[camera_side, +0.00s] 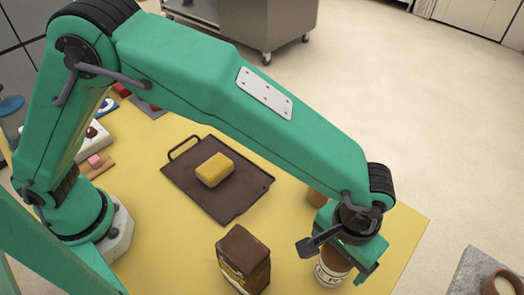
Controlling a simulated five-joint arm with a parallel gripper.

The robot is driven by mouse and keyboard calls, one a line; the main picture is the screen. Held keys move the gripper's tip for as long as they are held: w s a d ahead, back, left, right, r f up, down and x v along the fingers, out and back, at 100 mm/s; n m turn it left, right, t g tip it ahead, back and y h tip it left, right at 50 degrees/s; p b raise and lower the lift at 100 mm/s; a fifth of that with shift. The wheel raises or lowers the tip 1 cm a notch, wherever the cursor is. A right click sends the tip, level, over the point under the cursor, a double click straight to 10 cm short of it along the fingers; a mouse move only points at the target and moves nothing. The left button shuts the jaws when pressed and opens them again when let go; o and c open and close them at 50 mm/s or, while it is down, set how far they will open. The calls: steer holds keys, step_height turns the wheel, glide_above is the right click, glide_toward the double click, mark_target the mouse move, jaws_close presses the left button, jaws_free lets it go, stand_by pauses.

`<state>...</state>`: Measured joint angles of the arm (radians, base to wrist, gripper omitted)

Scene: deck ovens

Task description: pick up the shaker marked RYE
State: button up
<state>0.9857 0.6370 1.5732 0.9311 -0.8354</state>
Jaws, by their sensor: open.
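A cylindrical container (330,274) with a white lettered band and a brown upper part stands near the right front of the yellow table. It looks like a shaker, but its lettering is too small and too covered to read as RYE. My gripper (337,258) is open above it, with one finger to its left and the other to its right. The gripper hides much of the container's top, and I cannot tell whether the fingers touch it.
A dark brown bag (243,262) stands to the left. A brown tray (247,201) with a yellow sponge-like block (214,169) lies behind it. A small brown pot (317,198) is partly hidden behind my arm. The table's right edge is close to my gripper.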

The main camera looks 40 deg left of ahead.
steer(key=shift+c, duration=0.3)
steer(key=c, duration=1.2)
steer(key=shift+o, duration=0.2)
steer(key=shift+r, duration=0.15)
steer(key=shift+r, duration=4.95)
